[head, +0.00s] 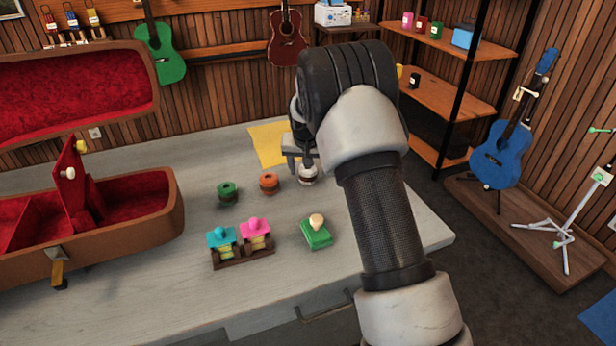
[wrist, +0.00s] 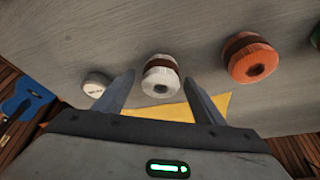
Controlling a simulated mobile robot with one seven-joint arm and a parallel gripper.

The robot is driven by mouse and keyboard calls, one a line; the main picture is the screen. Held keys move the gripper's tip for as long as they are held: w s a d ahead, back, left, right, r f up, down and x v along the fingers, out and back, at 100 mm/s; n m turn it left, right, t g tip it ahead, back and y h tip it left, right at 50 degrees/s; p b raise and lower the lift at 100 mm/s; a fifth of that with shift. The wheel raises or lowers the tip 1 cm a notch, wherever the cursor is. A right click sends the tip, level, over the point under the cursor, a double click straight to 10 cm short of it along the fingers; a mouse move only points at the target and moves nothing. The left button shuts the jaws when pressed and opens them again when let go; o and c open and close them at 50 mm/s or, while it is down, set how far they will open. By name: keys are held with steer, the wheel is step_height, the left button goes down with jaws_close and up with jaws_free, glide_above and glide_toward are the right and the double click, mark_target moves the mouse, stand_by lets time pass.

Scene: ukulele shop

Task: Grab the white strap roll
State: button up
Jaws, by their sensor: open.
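The white strap roll (wrist: 160,76) has a dark brown band around its middle and a hole in its end. In the wrist view it appears between the two fingers of my open gripper (wrist: 158,88), near the tips, with a gap to each finger. In the head view the white strap roll (head: 307,174) stands on the grey table, right of the orange roll, just below my gripper (head: 302,160). My arm partly covers this area, and whether the fingers reach down beside the roll is hard to tell there.
An orange roll (head: 268,183) and a green roll (head: 228,193) stand to the left. A small white round piece (wrist: 96,84) lies beside the left finger. A yellow cloth (head: 267,143) lies behind. An open red-lined case (head: 130,205) fills the table's left. Front table space is partly clear.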

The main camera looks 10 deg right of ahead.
steer(key=shift+w+f, duration=0.1)
steer(key=shift+f, duration=0.1)
steer(key=shift+c, duration=0.2)
steer(key=shift+r, duration=0.1)
steer(key=c, duration=1.1)
steer(key=shift+c, duration=0.2)
